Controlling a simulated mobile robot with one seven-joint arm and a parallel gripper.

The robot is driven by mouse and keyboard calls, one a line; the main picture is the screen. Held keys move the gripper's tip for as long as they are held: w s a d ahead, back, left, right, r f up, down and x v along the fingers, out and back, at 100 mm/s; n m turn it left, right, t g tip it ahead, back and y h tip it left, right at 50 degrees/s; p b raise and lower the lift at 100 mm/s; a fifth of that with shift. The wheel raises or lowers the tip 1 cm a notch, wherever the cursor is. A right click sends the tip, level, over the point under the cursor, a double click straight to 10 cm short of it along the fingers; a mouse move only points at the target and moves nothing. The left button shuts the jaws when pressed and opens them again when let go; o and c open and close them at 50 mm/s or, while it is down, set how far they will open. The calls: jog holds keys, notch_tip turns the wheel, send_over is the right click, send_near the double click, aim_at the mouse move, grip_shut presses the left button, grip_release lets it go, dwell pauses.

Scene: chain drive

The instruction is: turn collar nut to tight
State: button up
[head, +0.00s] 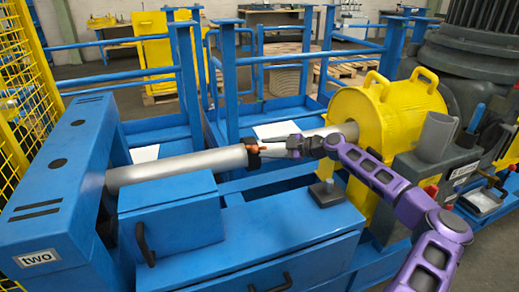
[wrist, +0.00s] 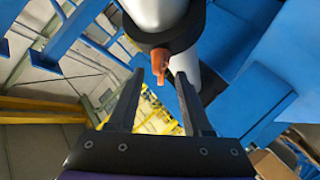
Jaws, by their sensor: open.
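The collar nut is a dark ring (wrist: 168,32) around a grey shaft (head: 185,166), with an orange lever (wrist: 160,70) sticking out of it. In the head view the dark ring (head: 253,156) sits near the middle of the shaft, mostly beside my gripper. My gripper (head: 275,150) reaches it from the right. In the wrist view my gripper (wrist: 160,85) is open, with its two dark fingers apart. The lever's tip shows between the fingertips, with a gap on each side. Whether the nut is tight cannot be told.
The shaft runs from a blue housing (head: 60,180) marked "two" to a yellow guard (head: 375,115) with handles. A blue box (head: 170,215) stands below the shaft. Blue rails (head: 228,80) rise behind it. A yellow mesh fence (head: 30,80) is at the left.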

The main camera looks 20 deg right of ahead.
aim_at(256, 148)
jog(key=shift+x, duration=1.7)
grip_shut()
